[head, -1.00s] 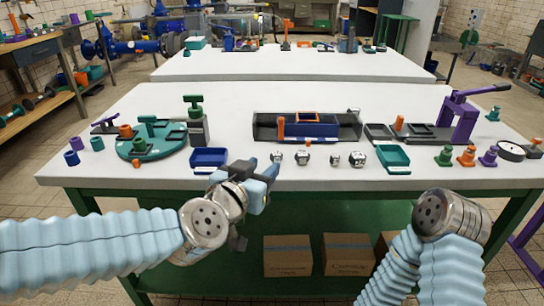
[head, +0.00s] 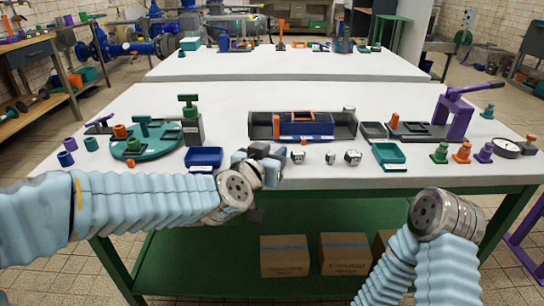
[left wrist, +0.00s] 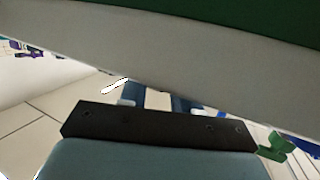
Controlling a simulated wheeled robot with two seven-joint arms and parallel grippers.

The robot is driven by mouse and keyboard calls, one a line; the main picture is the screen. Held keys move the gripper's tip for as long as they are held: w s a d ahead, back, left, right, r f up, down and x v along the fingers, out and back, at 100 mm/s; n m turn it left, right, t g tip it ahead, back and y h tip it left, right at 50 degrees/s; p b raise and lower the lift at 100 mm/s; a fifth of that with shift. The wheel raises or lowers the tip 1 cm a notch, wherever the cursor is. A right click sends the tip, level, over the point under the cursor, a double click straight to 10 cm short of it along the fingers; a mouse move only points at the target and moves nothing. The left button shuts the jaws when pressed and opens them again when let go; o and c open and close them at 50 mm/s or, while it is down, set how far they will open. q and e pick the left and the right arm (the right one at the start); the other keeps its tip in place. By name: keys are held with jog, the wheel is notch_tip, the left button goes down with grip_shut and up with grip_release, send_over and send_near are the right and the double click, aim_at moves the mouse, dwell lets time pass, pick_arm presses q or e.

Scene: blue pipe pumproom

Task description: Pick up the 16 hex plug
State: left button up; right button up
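Several small silvery metal plugs stand in a row near the front edge of the white table: one beside my left gripper (head: 298,157), a smaller one (head: 330,158) to its right, and a larger one (head: 352,157) beyond. I cannot read a size on any. My left gripper (head: 275,155) is at the table's front edge, at the left end of this row, and hides the leftmost plug. In the left wrist view its two blue fingertips (left wrist: 157,98) stand apart with a light gap between them, partly covered by the table edge. My right gripper is out of view; only its wrist shows.
A blue tray (head: 204,151) lies just left of my left gripper, and a green tray (head: 389,147) right of the plugs. A dark holder (head: 260,130) stands behind. The white table's edge (left wrist: 200,75) crosses the left wrist view closely.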

pick_arm(q)
grip_shut()
